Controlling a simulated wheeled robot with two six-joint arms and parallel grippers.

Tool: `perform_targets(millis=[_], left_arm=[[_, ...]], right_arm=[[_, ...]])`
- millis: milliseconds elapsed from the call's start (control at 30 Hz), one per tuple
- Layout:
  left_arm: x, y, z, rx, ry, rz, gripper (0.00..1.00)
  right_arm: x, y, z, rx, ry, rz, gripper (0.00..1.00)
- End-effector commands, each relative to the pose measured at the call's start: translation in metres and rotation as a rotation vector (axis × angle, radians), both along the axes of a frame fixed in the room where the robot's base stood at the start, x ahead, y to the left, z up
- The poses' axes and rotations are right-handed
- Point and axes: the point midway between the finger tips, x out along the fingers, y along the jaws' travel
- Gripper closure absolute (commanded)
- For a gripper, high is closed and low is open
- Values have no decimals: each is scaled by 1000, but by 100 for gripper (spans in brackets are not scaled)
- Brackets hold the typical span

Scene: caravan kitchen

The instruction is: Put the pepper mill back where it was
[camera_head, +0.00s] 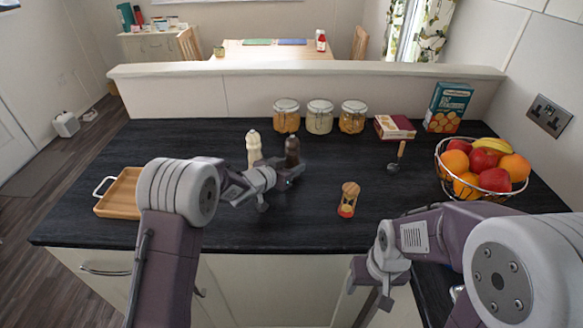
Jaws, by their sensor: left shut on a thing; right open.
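The dark brown pepper mill (292,147) is upright over the black counter, right of a cream-coloured mill (253,150). My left gripper (288,174) is shut on the lower part of the pepper mill, and its fingers hide the mill's base. I cannot tell whether the base touches the counter. The cream mill stands upright, a small gap to the left of the pepper mill. My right gripper (368,292) is open at the lower edge of the picture, in front of the counter, only partly visible and far from the mills.
Several glass jars (320,117) line the back, beside a red box (394,127) and a blue box (447,107). A scoop (397,158), a wooden-topped timer-like object (348,200) and a fruit basket (481,196) stand right. A wooden tray (119,193) lies left. The counter between mills and jars is clear.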

Motion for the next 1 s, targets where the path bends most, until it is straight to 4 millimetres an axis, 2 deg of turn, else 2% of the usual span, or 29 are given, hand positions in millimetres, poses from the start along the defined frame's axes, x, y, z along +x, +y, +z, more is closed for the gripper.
perform_targets(millis=[333,367,400,433,700,800,1000], left_arm=[[0,0,-3,-1,-4,0,97],[0,0,-2,-1,-3,0,50],[0,0,-2,-1,-3,0,39],[0,0,-2,-1,-3,0,37],[0,0,-1,-1,-3,0,37],[0,0,5,-1,-3,1,37],[-30,21,18,-3,-4,3,37]], right_arm=[[0,0,-3,0,0,0,40],[0,0,-2,0,0,0,40],[0,0,-2,0,0,0,40],[0,0,-2,0,0,0,40],[0,0,-1,0,0,0,40],[0,0,3,0,0,0,40],[0,0,1,0,0,0,40]])
